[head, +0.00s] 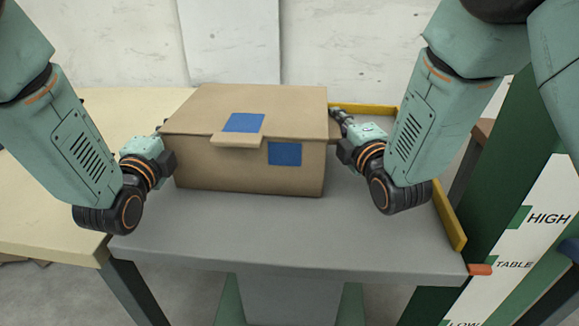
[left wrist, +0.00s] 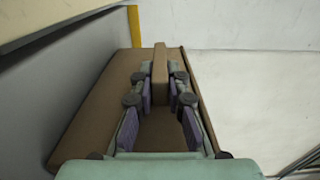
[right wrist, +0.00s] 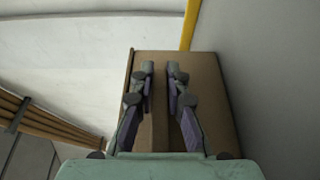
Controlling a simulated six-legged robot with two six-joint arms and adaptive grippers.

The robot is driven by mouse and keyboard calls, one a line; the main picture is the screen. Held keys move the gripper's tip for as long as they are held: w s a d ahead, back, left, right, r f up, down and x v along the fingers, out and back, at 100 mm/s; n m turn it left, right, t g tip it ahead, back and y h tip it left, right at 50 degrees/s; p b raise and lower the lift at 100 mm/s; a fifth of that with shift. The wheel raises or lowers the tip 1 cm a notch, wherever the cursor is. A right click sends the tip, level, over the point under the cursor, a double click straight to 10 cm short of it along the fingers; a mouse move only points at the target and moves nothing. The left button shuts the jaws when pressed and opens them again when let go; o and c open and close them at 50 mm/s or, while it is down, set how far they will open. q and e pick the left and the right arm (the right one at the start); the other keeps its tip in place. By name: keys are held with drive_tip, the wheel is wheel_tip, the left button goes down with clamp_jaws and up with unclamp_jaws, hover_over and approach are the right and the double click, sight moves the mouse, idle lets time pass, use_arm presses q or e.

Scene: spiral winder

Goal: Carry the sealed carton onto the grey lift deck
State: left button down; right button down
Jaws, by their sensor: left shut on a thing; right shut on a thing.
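The sealed carton (head: 250,165) is a brown box with blue patches on its top and front, seen over the grey lift deck (head: 290,245) in the head view. It looks level; I cannot tell whether its underside touches the deck. My left gripper (head: 164,153) is at its left side, shut on a brown tab that shows in the left wrist view (left wrist: 161,70). My right gripper (head: 341,135) is at its right side, shut on a similar tab in the right wrist view (right wrist: 159,120). The fingertips are partly hidden in the head view.
A pale wooden table (head: 50,215) adjoins the deck at the left. Yellow rails (head: 449,215) edge the deck's right and back. A green post with a level scale (head: 525,235) stands right; the orange pointer (head: 480,270) is beside TABLE. The deck's front is clear.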

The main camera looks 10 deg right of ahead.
use_arm(q)
drive_tip(key=shift+f, duration=0.3)
use_arm(e)
drive_tip(key=shift+f, duration=0.3)
use_arm(q)
drive_tip(key=c, duration=1.3)
unclamp_jaws()
drive_tip(key=shift+r, duration=0.15)
drive_tip(key=shift+c, duration=0.2)
use_arm(e)
drive_tip(key=c, duration=1.3)
unclamp_jaws()
drive_tip(key=shift+r, duration=0.15)
drive_tip(key=shift+c, duration=0.2)
use_arm(q)
drive_tip(key=v, duration=1.2)
use_arm(e)
drive_tip(key=s, duration=0.4)
drive_tip(key=s+d, duration=0.1)
drive_tip(key=s, duration=0.3)
drive_tip(key=s+d, duration=0.1)
drive_tip(key=s, duration=0.2)
drive_tip(key=shift+s, duration=0.4)
